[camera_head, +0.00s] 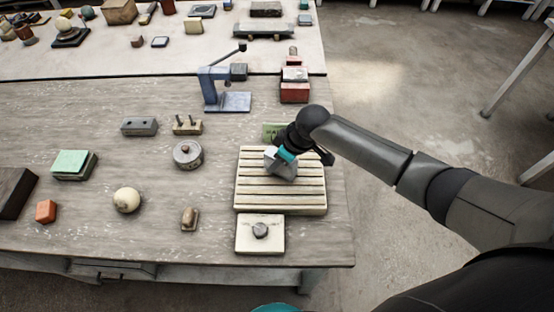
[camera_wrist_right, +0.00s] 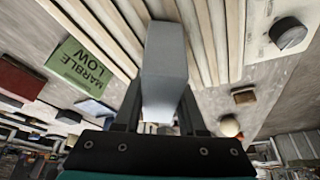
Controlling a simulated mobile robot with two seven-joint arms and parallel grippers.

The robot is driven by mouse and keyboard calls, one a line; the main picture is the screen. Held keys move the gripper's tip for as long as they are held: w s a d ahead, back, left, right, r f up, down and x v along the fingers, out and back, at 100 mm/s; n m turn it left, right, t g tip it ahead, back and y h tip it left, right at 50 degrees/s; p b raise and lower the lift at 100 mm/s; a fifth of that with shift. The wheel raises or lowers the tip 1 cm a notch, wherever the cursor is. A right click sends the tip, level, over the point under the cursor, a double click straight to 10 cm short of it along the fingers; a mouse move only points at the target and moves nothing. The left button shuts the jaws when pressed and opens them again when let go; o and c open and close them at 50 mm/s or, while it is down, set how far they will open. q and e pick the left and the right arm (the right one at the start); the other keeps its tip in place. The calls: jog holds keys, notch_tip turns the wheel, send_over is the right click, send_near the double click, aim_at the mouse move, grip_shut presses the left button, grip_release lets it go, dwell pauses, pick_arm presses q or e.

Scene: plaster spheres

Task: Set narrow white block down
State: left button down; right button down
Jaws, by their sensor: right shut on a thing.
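The narrow white block (camera_wrist_right: 165,62) is a pale grey-white bar between the two fingers of my right gripper (camera_wrist_right: 157,118) in the wrist view. In the head view the right gripper (camera_head: 283,160) is over the slatted cream board (camera_head: 312,202), and the block (camera_head: 281,169) shows below its jaws, slightly tilted. I cannot tell whether the block touches the slats. The gripper is shut on the block. My left gripper is not in view.
A green card reading "MARBLE LOW" (camera_wrist_right: 83,65) lies behind the board. A white plate with a dark knob (camera_head: 258,243) is in front. The table's right edge is close.

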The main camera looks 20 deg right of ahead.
jog(key=shift+f+b, duration=0.35)
jog(key=shift+f, duration=0.25)
jog(key=shift+c, duration=2.3)
grip_release()
jog(key=shift+o, duration=0.3)
jog(key=shift+s+f, duration=0.1)
jog(key=shift+r+p, duration=2.1)
jog(key=shift+p, duration=0.2)
